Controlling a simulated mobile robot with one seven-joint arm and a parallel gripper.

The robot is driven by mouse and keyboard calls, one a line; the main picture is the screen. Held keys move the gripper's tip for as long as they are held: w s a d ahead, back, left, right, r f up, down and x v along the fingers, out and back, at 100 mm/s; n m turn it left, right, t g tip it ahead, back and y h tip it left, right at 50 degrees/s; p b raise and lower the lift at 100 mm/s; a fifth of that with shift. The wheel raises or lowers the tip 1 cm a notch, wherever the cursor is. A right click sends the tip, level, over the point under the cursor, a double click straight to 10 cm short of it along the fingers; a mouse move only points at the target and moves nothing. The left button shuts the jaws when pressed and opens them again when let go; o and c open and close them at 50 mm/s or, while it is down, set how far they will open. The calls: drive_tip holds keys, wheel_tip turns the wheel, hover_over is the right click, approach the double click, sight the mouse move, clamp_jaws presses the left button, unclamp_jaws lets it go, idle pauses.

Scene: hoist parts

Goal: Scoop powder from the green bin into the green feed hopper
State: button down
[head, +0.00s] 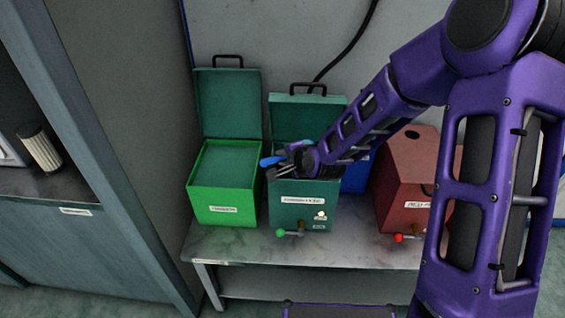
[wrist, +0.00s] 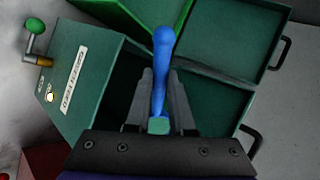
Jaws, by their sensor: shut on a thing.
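The bright green bin (head: 222,196) stands open on the bench at the left, with its lid raised and green powder filling it near the rim. The dark green feed hopper (head: 303,214) stands to its right with its lid raised; it also shows in the wrist view (wrist: 90,85). My gripper (head: 285,168) is over the open hopper and is shut on the blue handle of a scoop (head: 271,160). In the wrist view the blue handle (wrist: 162,70) lies between my fingers (wrist: 160,92). The scoop's bowl and any powder in it cannot be made out.
A blue container (head: 356,176) and a red hopper (head: 399,196) stand to the right, partly behind my arm. A green-knobbed lever (head: 281,232) and a red-knobbed lever (head: 399,238) stick out in front. The bench's front edge (head: 235,262) is clear.

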drive_tip(key=shift+f+t+y+b, duration=0.55)
drive_tip(key=shift+t+b, duration=0.35)
drive_tip(key=shift+b, duration=1.4)
drive_tip(key=shift+s+d+f+t+y, duration=0.1)
drive_tip(key=shift+f+t+y, duration=0.15)
drive_tip(key=shift+t+y, duration=0.4)
drive_tip(key=shift+s+f+t+y, duration=0.1)
drive_tip(key=shift+f+t+y, duration=0.15)
drive_tip(key=shift+t, duration=0.7)
drive_tip(key=shift+w, duration=0.1)
